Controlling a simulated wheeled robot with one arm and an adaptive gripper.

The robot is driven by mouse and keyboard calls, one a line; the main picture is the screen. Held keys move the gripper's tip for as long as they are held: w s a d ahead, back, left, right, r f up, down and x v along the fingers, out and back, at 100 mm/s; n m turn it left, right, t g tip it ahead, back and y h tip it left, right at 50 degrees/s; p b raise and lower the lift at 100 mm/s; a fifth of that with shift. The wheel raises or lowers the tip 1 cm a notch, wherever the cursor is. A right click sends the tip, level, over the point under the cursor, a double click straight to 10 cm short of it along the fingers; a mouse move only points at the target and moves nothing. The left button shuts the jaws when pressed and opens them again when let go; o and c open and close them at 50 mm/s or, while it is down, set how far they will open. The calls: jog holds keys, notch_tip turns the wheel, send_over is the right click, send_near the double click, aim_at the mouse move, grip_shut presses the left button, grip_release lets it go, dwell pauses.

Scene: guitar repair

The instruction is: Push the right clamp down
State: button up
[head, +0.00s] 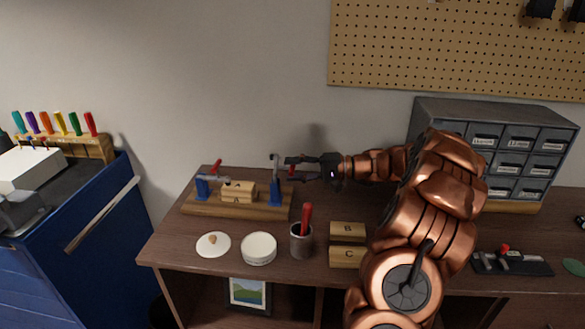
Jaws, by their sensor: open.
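The wooden clamp base (237,211) lies on the left part of the brown workbench. It bears a block marked A (239,191) between two blue clamps. The right clamp (275,188) stands at the base's right end with its grey lever pointing upward. The left clamp (203,188) has a red-tipped handle (216,166). My gripper (296,168) reaches in from the right, its open fingers close to the upper part of the right clamp. I cannot tell whether they touch it. The right clamp's handle is hard to make out behind the fingers.
In front stand a round white jar (259,248), its lid (213,245), a cup (301,241) with a red-handled tool, and blocks B (347,232) and C (346,257). A grey drawer cabinet (494,148) stands behind my arm. Bare benchtop (175,240) shows at left.

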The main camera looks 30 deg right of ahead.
jog(key=shift+w+a, duration=0.25)
jog(key=shift+c, duration=0.3)
grip_shut()
jog(key=shift+f, duration=0.1)
